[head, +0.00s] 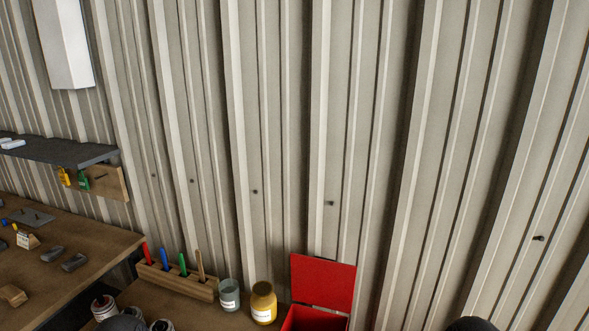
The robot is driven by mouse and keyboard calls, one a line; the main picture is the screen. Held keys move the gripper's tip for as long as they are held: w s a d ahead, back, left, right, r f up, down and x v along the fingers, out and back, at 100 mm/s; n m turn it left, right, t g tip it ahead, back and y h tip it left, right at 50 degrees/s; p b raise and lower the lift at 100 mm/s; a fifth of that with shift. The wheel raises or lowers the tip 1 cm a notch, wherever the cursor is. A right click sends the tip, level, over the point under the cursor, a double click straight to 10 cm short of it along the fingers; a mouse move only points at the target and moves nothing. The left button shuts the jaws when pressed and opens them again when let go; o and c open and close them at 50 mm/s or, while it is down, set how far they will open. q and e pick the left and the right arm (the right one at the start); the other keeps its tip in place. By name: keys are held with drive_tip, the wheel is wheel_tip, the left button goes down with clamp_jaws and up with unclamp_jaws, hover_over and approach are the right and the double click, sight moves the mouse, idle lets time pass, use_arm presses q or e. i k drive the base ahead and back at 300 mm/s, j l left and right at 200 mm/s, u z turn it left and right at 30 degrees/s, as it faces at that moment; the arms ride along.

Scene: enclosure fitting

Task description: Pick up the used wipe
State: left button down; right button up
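I cannot make out a used wipe in the head view. Small white items (13,144) lie on the grey wall shelf (65,152) at the left edge, too small to identify. A red bin (318,318) with its lid (323,282) raised stands at the bottom centre, cut off by the frame. Its inside is mostly hidden. Neither of my grippers is in view. Dark rounded shapes at the bottom edge look like parts of my arms.
A wooden rack (178,281) holds several coloured tools. A grey-green jar (229,294) and a yellow jar (263,303) stand beside it. The left bench (95,236) carries small grey parts. A corrugated wall (290,150) rises behind everything.

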sight(76, 260)
drive_tip(key=u, duration=1.55)
drive_tip(key=i+j, duration=0.1)
drive_tip(key=i, duration=0.05)
